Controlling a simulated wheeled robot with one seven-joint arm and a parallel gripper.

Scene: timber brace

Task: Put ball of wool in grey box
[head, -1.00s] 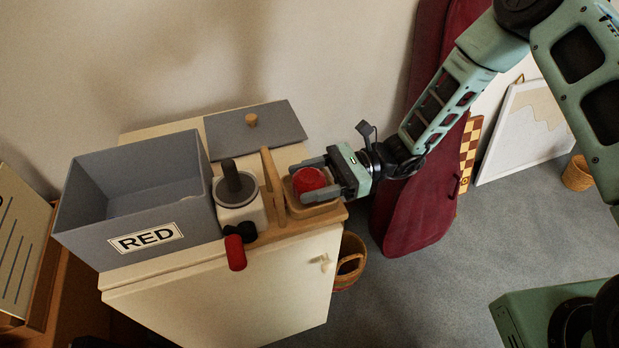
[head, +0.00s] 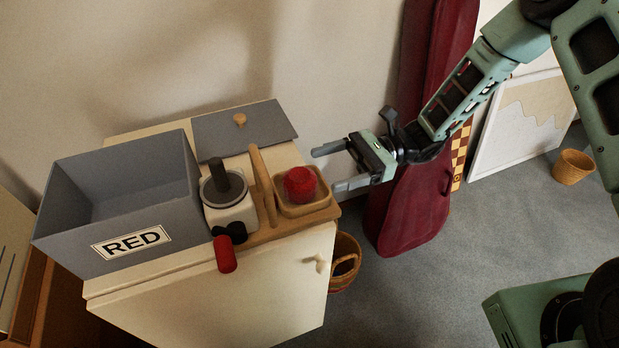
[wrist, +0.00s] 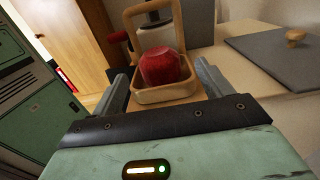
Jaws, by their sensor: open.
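The red ball of wool (head: 300,184) sits in a small wooden tray (head: 318,208) on the right end of the cabinet top. In the wrist view the ball (wrist: 161,66) lies ahead, between the lines of the fingers. The grey box (head: 80,250), labelled RED, stands open on the left of the cabinet; the part of its floor that shows looks bare. My gripper (head: 328,168) is open and empty, up and to the right of the ball, with its fingers pointing left and apart from it.
A wooden handle (head: 263,185) rises beside the tray. A grey lid (head: 245,128) lies behind. A wicker basket (head: 344,262) and a dark red case (head: 415,200) stand to the right.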

